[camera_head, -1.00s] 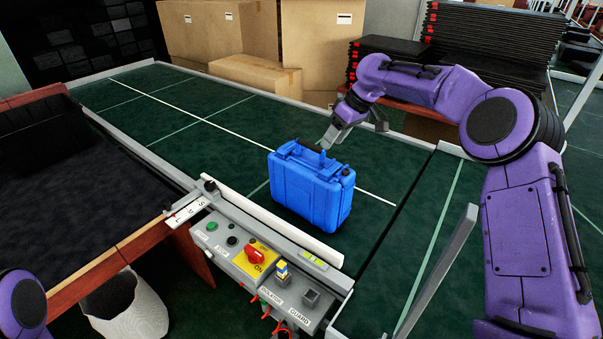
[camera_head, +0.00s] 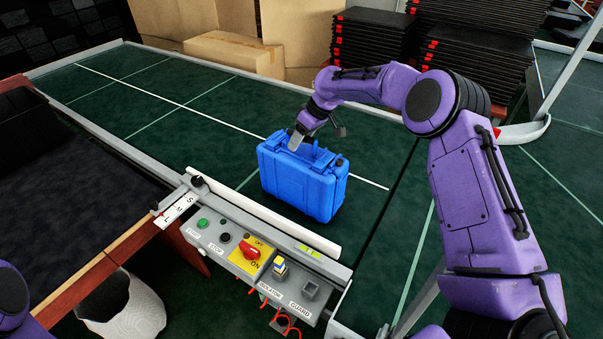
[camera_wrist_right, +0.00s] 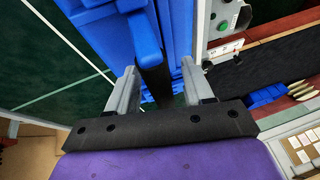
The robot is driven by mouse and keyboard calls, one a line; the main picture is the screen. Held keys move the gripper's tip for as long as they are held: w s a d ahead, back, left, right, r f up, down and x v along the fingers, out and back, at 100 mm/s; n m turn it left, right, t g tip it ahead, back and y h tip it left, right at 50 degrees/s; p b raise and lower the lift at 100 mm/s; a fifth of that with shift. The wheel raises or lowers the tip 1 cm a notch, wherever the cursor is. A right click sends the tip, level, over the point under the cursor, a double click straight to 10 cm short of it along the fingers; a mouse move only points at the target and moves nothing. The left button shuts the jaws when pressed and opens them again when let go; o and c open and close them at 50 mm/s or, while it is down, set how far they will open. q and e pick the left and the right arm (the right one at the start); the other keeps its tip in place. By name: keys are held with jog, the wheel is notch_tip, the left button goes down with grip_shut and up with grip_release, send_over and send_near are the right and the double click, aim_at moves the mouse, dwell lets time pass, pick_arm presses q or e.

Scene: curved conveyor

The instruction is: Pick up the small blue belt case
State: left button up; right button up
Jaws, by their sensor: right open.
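The blue case (camera_head: 300,185) stands upright on the dark green belt (camera_head: 215,130), with its handle side up. My right gripper (camera_head: 306,140) is at the top of the case in the head view. In the right wrist view, the gripper (camera_wrist_right: 158,88) is open, with its two grey fingers apart. I cannot tell whether either finger touches the handle. My left gripper is out of view; only a purple bit of that arm shows at the lower left.
Cardboard boxes (camera_head: 225,50) and stacked black trays (camera_head: 372,42) stand behind. The belt left of the case is clear.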

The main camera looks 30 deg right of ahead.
jog(key=shift+w+a+f, duration=0.15)
jog(key=shift+a+f, duration=0.05)
jog(key=shift+f, duration=0.3)
grip_shut()
jog(key=shift+r, duration=0.1)
dwell(0.8)
jog(key=shift+r, duration=0.15)
jog(key=shift+w, duration=0.15)
